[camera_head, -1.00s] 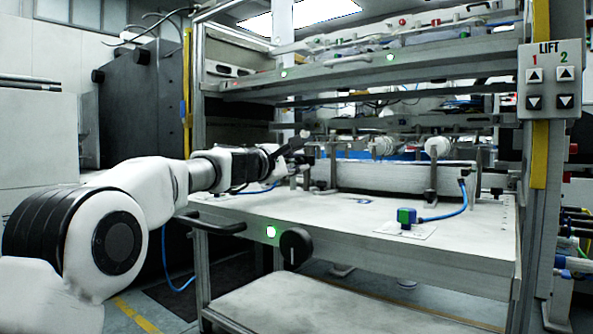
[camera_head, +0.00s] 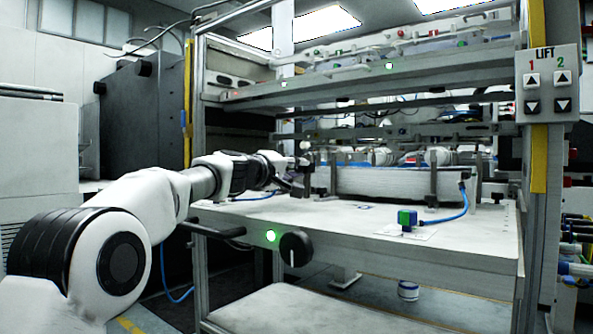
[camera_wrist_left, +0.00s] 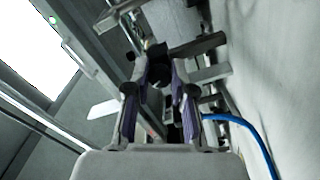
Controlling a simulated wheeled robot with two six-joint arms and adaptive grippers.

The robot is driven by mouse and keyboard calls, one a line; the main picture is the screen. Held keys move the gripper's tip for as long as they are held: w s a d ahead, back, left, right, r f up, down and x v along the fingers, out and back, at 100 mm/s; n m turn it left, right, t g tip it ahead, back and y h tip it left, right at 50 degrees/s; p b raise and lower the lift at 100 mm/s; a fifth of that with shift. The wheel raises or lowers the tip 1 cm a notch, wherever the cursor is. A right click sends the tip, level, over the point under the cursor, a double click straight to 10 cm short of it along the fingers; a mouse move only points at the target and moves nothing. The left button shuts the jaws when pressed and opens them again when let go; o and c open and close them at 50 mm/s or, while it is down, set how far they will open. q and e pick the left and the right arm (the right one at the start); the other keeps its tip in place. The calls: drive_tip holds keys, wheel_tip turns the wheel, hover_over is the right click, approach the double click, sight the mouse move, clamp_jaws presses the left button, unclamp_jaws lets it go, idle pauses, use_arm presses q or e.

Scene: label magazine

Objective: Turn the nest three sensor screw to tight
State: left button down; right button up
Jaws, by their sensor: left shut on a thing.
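My left gripper (camera_head: 304,176) is at the near left end of the white label stack (camera_head: 385,183), beside the dark uprights. In the left wrist view its two purple-lined fingers (camera_wrist_left: 158,78) are shut on a small dark round part (camera_wrist_left: 157,73), which looks like the screw. Its setting and any nest number cannot be read. The fingers hide much of the part, and in the head view it cannot be made out. A blue cable (camera_wrist_left: 250,135) runs to the right of the fingers in the wrist view. My right gripper is not in view.
A green and blue block (camera_head: 407,218) with a blue cable stands on the white table (camera_head: 340,222). Grey posts and bars (camera_wrist_left: 203,44) crowd the fingers. A shelf (camera_head: 370,80) hangs above. A black knob (camera_head: 296,248) is on the table's front. The front tabletop is mostly clear.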

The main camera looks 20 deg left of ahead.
use_arm(q)
drive_tip(key=shift+m, duration=0.6)
drive_tip(key=c, duration=1.2)
unclamp_jaws()
drive_tip(key=shift+c, duration=0.2)
drive_tip(key=v, duration=1.2)
